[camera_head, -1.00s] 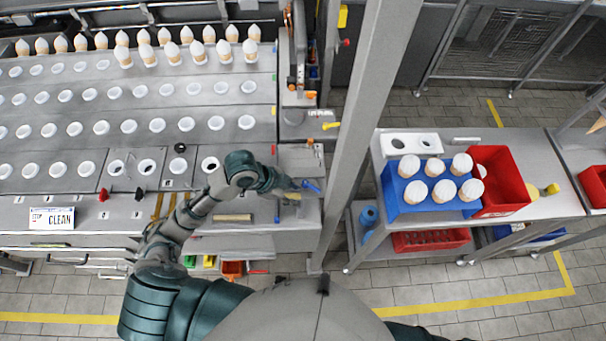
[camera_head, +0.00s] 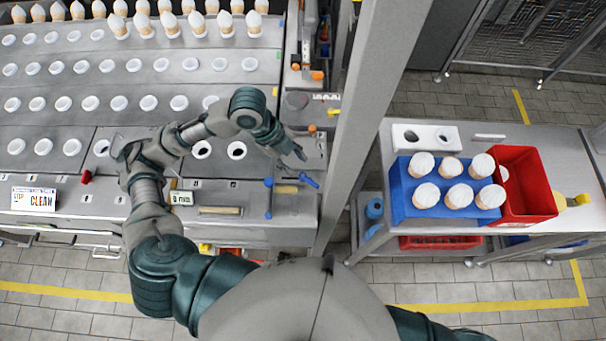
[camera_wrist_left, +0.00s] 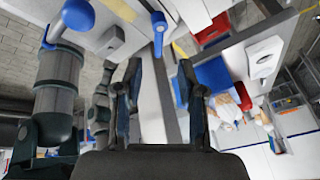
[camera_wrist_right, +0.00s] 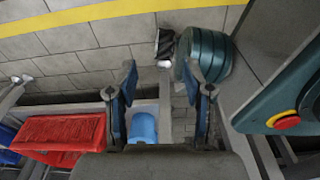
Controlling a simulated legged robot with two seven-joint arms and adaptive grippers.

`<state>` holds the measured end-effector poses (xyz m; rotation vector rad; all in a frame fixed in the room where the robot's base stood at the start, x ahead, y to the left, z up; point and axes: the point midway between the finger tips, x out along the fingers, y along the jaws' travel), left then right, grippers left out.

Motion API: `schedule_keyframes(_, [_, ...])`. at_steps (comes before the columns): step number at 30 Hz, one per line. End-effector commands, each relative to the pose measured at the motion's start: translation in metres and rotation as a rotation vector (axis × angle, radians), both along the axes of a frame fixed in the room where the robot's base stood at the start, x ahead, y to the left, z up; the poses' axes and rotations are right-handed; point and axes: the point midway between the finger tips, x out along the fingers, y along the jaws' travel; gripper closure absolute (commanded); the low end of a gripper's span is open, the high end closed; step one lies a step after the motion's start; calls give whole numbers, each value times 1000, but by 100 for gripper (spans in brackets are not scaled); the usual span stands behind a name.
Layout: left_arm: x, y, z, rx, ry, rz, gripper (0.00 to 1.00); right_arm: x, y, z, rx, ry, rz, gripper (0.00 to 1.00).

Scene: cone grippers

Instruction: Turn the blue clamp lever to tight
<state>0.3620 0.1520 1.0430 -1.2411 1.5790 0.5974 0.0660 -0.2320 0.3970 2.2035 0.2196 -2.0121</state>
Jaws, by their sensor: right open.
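A blue clamp lever (camera_head: 309,180) sits at the right end of the long grey workbench, in the head view. In the left wrist view it shows as a blue handle (camera_wrist_left: 158,32) beyond and between the fingers. My left gripper (camera_head: 299,152) is just behind the lever in the head view, apart from it. In the left wrist view my left gripper (camera_wrist_left: 160,72) has its fingers spread with nothing between them. My right gripper (camera_wrist_right: 162,78) is open and empty, and shows only in its own wrist view, low beside the carts.
Another blue-ended bar (camera_head: 268,198) stands left of the lever. A grey post (camera_head: 372,110) rises close to the right of the bench. Beyond it, a cart holds a blue bin (camera_head: 402,205) of white-topped cones and a red bin (camera_head: 528,190). A sign (camera_head: 33,198) stands at left.

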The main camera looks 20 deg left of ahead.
Motion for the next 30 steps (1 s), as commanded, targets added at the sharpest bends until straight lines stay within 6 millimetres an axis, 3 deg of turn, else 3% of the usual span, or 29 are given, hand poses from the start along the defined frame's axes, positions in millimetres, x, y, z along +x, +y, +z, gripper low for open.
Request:
schedule_keyframes(6, [0,-11,-48,-10,5,0,61,18,6,4,-9,-11,-3,49])
schedule_keyframes(12, [2,-13,-73,-17,4,3,61,28,12,9,-17,-14,-5,49])
schedule_keyframes(24, [2,-32,-76,-2,0,1,61,32,8,9,-10,-15,-4,49])
schedule_keyframes(29, [2,-31,-77,-4,0,1,100,32,8,9,-10,-14,-4,49])
schedule_keyframes(30, [2,-30,-77,-6,0,1,100,32,7,9,-12,-15,-3,49])
